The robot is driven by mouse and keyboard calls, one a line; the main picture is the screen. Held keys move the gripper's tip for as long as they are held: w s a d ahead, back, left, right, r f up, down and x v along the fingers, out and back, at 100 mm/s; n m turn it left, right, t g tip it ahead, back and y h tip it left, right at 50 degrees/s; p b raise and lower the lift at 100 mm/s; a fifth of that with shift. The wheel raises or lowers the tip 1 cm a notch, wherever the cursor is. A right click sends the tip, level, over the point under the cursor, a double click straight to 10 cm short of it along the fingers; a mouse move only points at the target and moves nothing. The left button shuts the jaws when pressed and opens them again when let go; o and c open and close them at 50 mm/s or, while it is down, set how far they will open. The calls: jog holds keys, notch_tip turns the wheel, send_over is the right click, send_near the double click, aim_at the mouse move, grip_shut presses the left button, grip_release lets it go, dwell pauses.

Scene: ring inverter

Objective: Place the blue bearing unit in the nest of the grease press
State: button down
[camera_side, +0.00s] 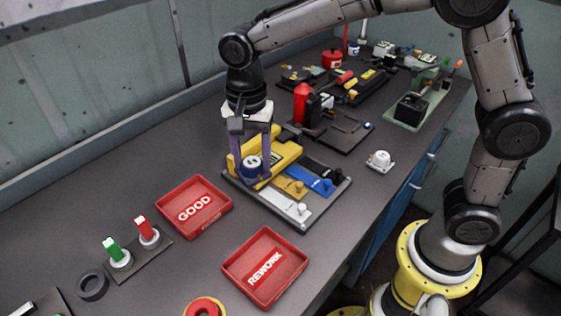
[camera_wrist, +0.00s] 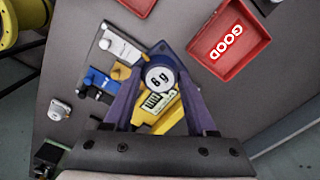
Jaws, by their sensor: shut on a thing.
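My gripper (camera_side: 251,166) points down over the yellow machine on a dark base plate, its two fingers on either side of the blue bearing unit (camera_side: 248,175). It is shut on this unit, which has a blue body and a round white, marked face. In the wrist view the unit's white face (camera_wrist: 160,78) shows between the fingertips. I cannot tell whether its underside touches anything. What looks like the grease press, a red cylinder on a black body (camera_side: 303,104) with a dark plate, stands behind and right of my gripper; its nest is not clear.
The yellow machine (camera_side: 283,148) shares its plate with white, yellow and blue slides (camera_side: 318,178). Red trays marked GOOD (camera_side: 195,207) and REWORK (camera_side: 265,267) lie in front. A small white button box (camera_side: 380,160) sits near the right bench edge. Other fixtures crowd the far end.

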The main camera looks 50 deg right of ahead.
jog(key=w+d+n, duration=0.2)
jog(key=d, duration=0.5)
jog(key=w+d+f+n, duration=0.1)
jog(key=w+d+n, duration=0.2)
jog(key=d, duration=0.4)
jog(key=w+d+f+n, duration=0.1)
jog(key=w+d+n, duration=0.2)
jog(key=d, duration=0.4)
jog(key=shift+d+f, duration=0.2)
jog(key=shift+d, duration=0.05)
jog(key=shift+d+r+n, duration=0.1)
jog(key=shift+d+n, duration=0.35)
jog(key=shift+n, duration=0.05)
jog(key=shift+d+r+n, duration=0.3)
jog(key=shift+r+n, duration=0.15)
jog(key=shift+n, duration=0.35)
jog(key=s+d+r+n, duration=0.3)
jog(key=d+r+n, duration=0.65)
jog(key=n, duration=0.45)
jog(key=s+d+r+n, duration=0.3)
jog(key=d+r+n, duration=0.6)
jog(key=n, duration=0.5)
jog(key=f, duration=1.8)
jog(key=a+f, duration=0.1)
jog(key=f, duration=0.8)
jog(key=shift+s, duration=0.2)
jog(key=shift+f, duration=0.15)
